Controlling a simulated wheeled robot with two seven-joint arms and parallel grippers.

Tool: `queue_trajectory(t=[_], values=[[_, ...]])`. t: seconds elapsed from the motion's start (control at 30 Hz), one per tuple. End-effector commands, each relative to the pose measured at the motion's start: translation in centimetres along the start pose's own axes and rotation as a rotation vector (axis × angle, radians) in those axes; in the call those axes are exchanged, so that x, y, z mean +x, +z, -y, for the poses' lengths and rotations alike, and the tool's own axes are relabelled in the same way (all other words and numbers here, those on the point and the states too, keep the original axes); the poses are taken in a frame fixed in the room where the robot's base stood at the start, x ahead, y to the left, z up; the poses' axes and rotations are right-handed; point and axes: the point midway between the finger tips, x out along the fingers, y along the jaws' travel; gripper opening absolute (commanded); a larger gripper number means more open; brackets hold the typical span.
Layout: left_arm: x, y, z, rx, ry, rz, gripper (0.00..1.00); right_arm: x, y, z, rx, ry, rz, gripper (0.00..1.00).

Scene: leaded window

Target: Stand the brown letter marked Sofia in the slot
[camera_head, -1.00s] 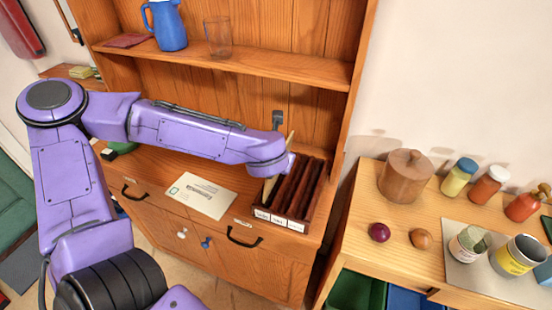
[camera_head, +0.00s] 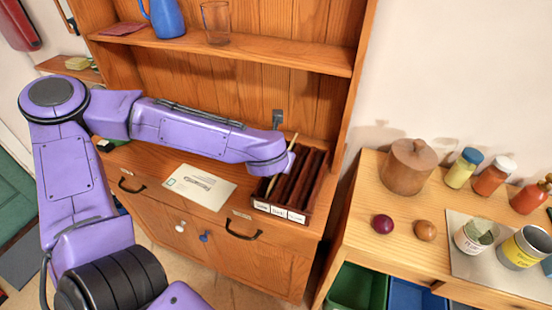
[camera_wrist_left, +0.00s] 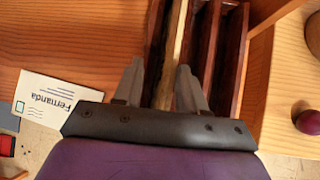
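The dark wooden letter rack (camera_head: 294,216) stands on the dresser counter, with labels on its front and upright slots. A thin tan letter (camera_wrist_left: 176,40), seen edge-on, stands in the leftmost slot; its name is not readable. Its top edge also shows in the head view (camera_head: 294,141), partly behind my arm. My left gripper (camera_wrist_left: 160,68) is over the rack with its fingers on either side of the letter. Gaps show between the fingers and the letter, so it is open. In the head view its fingers are hidden behind my wrist. My right gripper is not in view.
A white letter marked Fernanda (camera_wrist_left: 50,100) lies flat on the counter left of the rack (camera_head: 200,186). A shelf (camera_head: 250,52) with a blue jug (camera_head: 167,18) and a glass (camera_head: 216,22) is above. A side cabinet with a wooden pot (camera_head: 408,168) stands right.

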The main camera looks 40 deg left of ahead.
Motion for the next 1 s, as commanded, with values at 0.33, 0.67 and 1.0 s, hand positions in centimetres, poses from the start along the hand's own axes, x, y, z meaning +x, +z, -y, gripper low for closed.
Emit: queue_trajectory(t=[0.33,0.67,1.0], values=[[-5.5,0.1,0.1,-0.001,-0.003,0.007,0.41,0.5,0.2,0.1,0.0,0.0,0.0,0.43],[-10.3,-0.1,0.0,0.0,0.0,0.001,0.41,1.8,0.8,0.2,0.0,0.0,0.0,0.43],[-10.6,0.0,0.0,0.0,0.0,-0.001,0.41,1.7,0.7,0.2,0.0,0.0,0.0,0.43]])
